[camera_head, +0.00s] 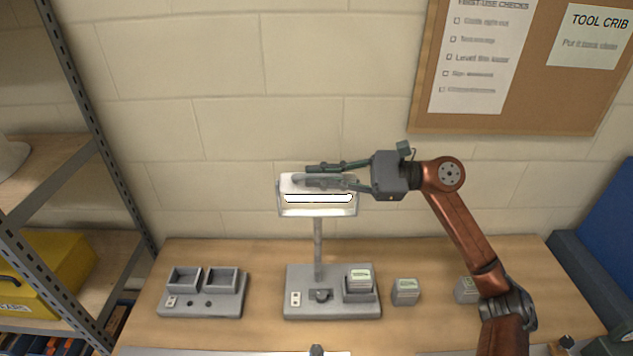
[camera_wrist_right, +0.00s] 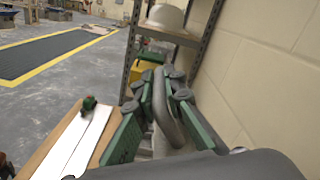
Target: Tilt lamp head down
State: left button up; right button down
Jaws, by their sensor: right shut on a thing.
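The lamp head (camera_head: 290,210) is a pale box with a lit white tube along its front. It sits on a thin grey post (camera_head: 318,245) rising from a grey base (camera_head: 300,310) on the bench. My right gripper (camera_head: 304,176) reaches in from the right at the top of the lamp head, shut on its grey curved handle. In the right wrist view the grey handle (camera_wrist_right: 165,118) runs between the green-padded fingers (camera_wrist_right: 163,92). The fingers hide part of the head's top. My left gripper is not in view.
A grey block (camera_head: 358,278) sits in the base's holder. Another block (camera_head: 405,292) and one partly behind my arm (camera_head: 466,290) stand on the bench (camera_head: 260,250). A grey two-bin charger-like tray (camera_head: 200,308) is at left. Metal shelving (camera_head: 85,130) and the wall bound the space.

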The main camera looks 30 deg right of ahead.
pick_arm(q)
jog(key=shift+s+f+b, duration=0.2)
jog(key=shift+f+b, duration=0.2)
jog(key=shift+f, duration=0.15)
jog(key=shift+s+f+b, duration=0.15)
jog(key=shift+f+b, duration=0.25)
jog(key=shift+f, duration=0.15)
pick_arm(e)
jog(key=shift+s+a+f+n, duration=0.15)
jog(key=shift+s+f+n, duration=0.2)
jog(key=shift+n, duration=0.15)
jog(key=c, duration=2)
grip_release()
jog(key=shift+r, duration=0.1)
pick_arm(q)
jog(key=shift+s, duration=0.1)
pick_arm(e)
jog(key=v, duration=1.2)
